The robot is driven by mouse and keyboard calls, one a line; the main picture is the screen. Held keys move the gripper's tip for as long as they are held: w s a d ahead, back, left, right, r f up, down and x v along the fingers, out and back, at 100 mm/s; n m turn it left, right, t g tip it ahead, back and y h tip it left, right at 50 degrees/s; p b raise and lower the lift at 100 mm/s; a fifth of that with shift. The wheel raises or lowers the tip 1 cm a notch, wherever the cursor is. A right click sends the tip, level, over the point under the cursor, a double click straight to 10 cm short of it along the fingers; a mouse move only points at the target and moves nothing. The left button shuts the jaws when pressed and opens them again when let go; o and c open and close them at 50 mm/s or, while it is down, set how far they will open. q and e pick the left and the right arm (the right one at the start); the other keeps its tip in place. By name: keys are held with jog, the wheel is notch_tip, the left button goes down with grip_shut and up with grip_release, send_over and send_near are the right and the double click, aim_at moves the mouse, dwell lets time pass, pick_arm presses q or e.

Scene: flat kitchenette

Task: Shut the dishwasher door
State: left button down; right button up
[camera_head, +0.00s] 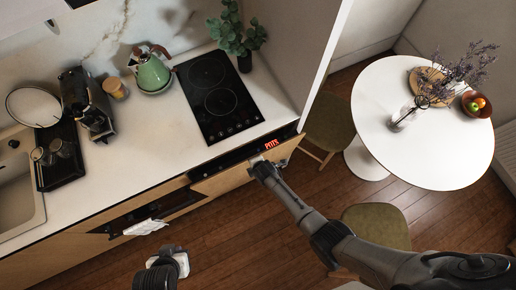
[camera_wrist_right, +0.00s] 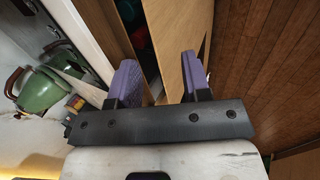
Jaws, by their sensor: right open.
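The dishwasher door (camera_head: 222,181) is a wooden front under the counter, beside a dark panel with red lit letters. Its upper edge stands slightly away from the cabinet, so it looks ajar. In the right wrist view the wooden panel (camera_wrist_right: 190,58) shows edge-on, with a dark gap beside it. My right gripper (camera_head: 258,161) is at the door's top right. In its wrist view, the purple fingers (camera_wrist_right: 160,82) are apart, with the panel edge near the right finger; contact cannot be told. My left gripper (camera_head: 166,268) hangs low at the bottom; its fingers are unclear.
An oven with a white towel (camera_head: 146,228) on its handle is left of the door. The counter holds a black cooktop (camera_head: 220,98) and a green kettle (camera_head: 152,74). A round white table (camera_head: 405,150) and chairs stand right. Wooden floor lies open in front.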

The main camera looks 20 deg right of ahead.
jog(key=shift+p+v, duration=0.3)
jog(key=shift+v, duration=1.65)
